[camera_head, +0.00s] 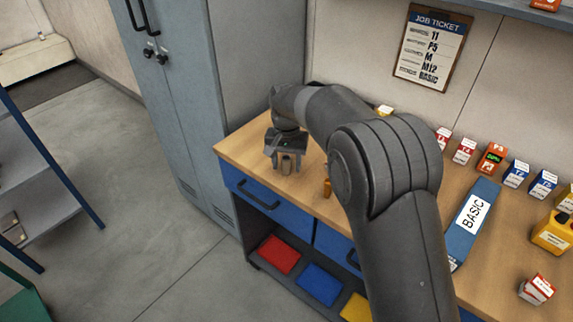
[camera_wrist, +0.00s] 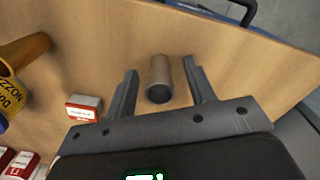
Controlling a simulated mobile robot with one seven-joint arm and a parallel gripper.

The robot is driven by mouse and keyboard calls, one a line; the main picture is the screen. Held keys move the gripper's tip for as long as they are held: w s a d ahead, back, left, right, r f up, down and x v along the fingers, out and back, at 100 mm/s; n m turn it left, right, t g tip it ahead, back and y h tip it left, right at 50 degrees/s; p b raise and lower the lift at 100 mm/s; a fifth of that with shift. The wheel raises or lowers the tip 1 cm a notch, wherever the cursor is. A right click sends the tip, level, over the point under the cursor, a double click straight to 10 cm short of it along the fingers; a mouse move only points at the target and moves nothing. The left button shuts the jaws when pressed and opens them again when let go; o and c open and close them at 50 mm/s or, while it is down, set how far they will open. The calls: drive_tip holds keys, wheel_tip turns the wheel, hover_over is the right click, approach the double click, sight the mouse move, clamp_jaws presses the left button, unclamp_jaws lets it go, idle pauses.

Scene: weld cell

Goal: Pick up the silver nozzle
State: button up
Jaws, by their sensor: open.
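A silver-grey, slightly tan cylinder, the nozzle (camera_wrist: 160,78), stands on the wooden bench top in the wrist view, with a dark round end facing the camera. My gripper (camera_wrist: 160,68) is open, with one finger on each side of the nozzle. A gap shows between the nozzle and each finger, so it is not clamped. In the head view my gripper (camera_head: 286,168) is low over the left end of the bench, pointing down. The nozzle (camera_head: 287,162) shows partly between the fingers there.
A brass-coloured cylinder (camera_head: 327,188) stands to the right of my gripper. A red and white box (camera_wrist: 84,107) lies near the left finger in the wrist view. A grey locker (camera_head: 196,110) stands left.

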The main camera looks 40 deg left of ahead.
clamp_jaws()
idle(0.5)
drive_tip(key=shift+r, duration=0.15)
